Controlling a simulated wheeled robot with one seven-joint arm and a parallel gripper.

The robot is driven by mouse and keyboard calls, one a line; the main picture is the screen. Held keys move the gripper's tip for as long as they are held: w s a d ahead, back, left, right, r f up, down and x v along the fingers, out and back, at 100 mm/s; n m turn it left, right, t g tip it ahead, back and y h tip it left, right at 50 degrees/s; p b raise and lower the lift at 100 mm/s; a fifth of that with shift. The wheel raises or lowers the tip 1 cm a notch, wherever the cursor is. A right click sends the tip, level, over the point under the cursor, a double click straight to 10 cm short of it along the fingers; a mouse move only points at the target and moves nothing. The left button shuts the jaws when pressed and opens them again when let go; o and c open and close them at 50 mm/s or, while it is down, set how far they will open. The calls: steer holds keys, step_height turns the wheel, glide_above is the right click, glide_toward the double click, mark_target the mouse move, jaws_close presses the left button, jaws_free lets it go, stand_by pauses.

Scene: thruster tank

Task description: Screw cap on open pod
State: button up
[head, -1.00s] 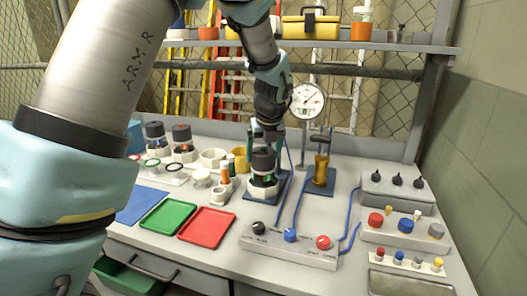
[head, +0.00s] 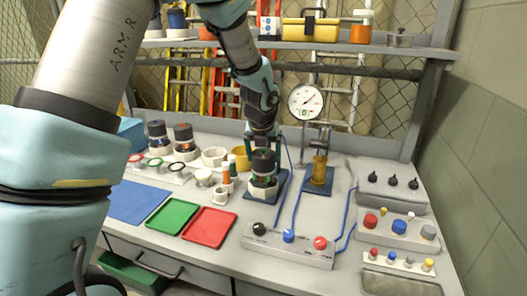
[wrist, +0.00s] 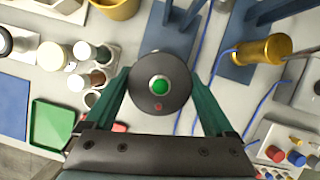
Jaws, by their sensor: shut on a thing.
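A pod with a dark cap (head: 263,161) on top stands upright in a white collar (head: 262,192) on a blue base plate at the middle of the bench. In the wrist view the dark round cap (wrist: 160,82) shows from above, with a green centre and a small red mark. My gripper (head: 262,146) points down over it. In the wrist view its green fingers (wrist: 160,76) lie on either side of the cap, shut on it. The fingers' contact points are partly hidden, and I cannot tell how tightly the cap sits on the pod.
Two similar pods (head: 184,137) stand at the back left. A yellow cup (head: 241,158) and small vials (head: 226,180) are close on the left. A brass cylinder (head: 320,169) and a dial gauge (head: 306,101) are on the right. A knob box (head: 289,246) and red tray (head: 208,227) are in front.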

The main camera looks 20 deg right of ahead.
steer(key=shift+r+m+g+h+p, duration=0.1)
steer(key=shift+m+g+h+p, duration=0.45)
steer(key=shift+m+p, duration=2.4)
steer(key=shift+a+n+p, duration=0.1)
steer(key=shift+n+p, duration=0.55)
steer(key=shift+p, duration=0.15)
steer(key=shift+m+g+h, duration=0.25)
steer(key=shift+m, duration=0.25)
steer(key=o, duration=1)
steer(key=shift+c, duration=0.2)
